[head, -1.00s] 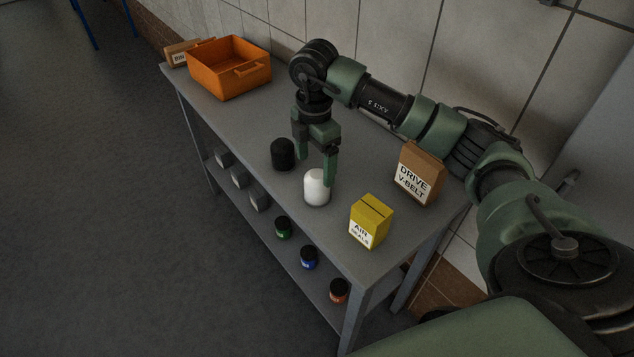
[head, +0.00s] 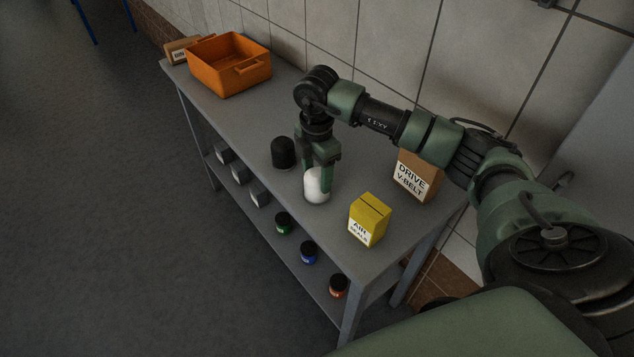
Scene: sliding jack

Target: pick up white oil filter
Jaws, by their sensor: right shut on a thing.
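The white oil filter (head: 313,188) stands upright on the grey table top, a rounded white cylinder. My right gripper (head: 317,180) has come down from above and is shut on it. One green finger shows in front of the filter's right side; the other finger is mostly hidden. The filter still appears to be at table height. My left gripper does not show in the head view.
A black filter (head: 283,153) stands just left of the gripper. A yellow box (head: 369,220) and a brown drive-belt box (head: 417,176) stand to the right. An orange bin (head: 228,66) is at the far end. Small jars (head: 309,253) sit on the lower shelf.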

